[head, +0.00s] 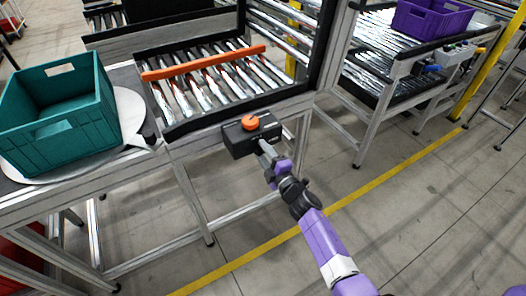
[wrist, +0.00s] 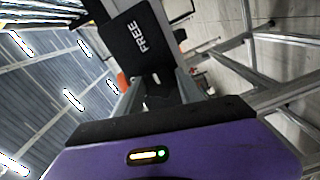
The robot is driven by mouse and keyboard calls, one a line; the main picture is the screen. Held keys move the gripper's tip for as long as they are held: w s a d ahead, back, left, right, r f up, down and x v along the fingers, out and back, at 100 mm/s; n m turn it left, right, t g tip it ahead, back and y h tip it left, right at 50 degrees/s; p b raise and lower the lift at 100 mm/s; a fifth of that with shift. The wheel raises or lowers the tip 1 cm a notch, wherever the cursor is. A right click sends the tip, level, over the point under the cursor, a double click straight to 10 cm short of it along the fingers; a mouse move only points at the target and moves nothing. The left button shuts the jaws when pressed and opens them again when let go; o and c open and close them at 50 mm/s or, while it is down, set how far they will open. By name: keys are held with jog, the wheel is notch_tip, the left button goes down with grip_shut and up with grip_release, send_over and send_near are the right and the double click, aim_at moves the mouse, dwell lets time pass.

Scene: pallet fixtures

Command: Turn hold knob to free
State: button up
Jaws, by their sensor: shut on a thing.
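In the wrist view the black box face (wrist: 128,45) carries the white word FREE, and a bit of orange (wrist: 123,82) shows beside a finger. My gripper (head: 262,143) reaches up to the knob from the front right. In the wrist view my gripper (wrist: 157,85) has its fingers either side of a dark part, shut on the knob. The fingers hide much of the knob, and its pointing direction is unclear.
A teal crate (head: 60,124) stands on a round plate (head: 130,108) at the left. An orange bar (head: 205,62) lies across the conveyor rollers. A purple crate (head: 430,20) sits on another conveyor at the back right.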

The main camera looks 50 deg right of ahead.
dwell(0.4)
jog(key=o, duration=1.4)
jog(key=shift+s, duration=0.1)
jog(key=v, duration=0.7)
jog(key=shift+s+a, duration=0.1)
jog(key=shift+s, duration=0.2)
